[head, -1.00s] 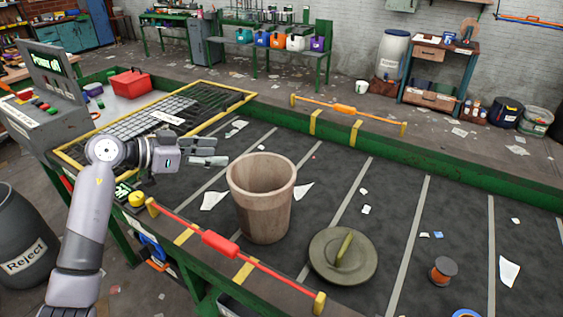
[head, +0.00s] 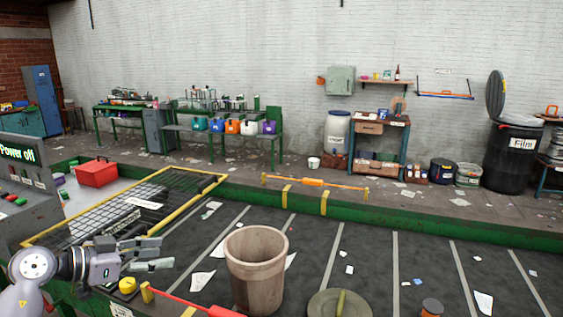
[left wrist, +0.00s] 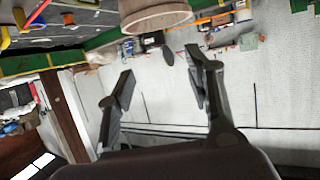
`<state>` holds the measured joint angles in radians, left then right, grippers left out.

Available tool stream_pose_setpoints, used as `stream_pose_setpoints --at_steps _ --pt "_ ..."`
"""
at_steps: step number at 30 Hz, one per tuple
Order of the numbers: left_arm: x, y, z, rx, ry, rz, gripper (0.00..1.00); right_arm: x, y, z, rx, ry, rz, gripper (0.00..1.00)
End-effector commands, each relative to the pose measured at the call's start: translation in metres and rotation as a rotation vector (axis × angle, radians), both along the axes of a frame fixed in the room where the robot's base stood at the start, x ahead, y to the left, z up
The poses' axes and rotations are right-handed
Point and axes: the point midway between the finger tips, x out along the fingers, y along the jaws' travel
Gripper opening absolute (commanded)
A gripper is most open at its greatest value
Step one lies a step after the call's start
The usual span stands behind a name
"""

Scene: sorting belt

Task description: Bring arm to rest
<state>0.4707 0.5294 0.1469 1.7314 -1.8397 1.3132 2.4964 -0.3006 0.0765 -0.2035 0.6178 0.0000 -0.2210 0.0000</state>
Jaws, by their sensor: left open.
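My left gripper (head: 150,254) is at the lower left in the head view, over the near left part of the belt. Its two fingers are apart with nothing between them. In the left wrist view the fingers (left wrist: 160,85) are also spread and empty. The brown bin (head: 256,270) stands upright on the belt to the right of the gripper, apart from it. It also shows at the top of the left wrist view (left wrist: 155,15). My right gripper is not in view.
A round lid with a handle (head: 340,303) lies on the dark belt (head: 380,250) beside the bin. A control box reading "Power off" (head: 20,175) stands at the left. A red toolbox (head: 97,173) is behind the yellow-framed grid (head: 125,205). Paper scraps are scattered on the belt.

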Motion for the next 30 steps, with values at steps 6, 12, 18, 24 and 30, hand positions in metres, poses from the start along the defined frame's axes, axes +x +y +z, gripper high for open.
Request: stream_pose_setpoints --at_steps 6,12,18,24,30 --pt "-0.003 -0.022 0.010 -0.045 -0.130 -0.042 0.48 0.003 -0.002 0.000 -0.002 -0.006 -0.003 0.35" --pt "-0.007 -0.043 0.026 -0.106 -0.290 -0.059 0.48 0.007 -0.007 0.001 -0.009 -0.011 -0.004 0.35" --pt "-0.017 -0.060 0.048 -0.200 -0.499 -0.024 0.48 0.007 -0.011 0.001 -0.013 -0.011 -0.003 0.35" --pt "-0.035 -0.053 0.072 -0.335 -0.731 0.182 0.48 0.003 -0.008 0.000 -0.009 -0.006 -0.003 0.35" --pt "-0.051 -0.010 0.054 -0.377 -0.769 0.568 0.48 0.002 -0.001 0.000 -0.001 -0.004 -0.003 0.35"
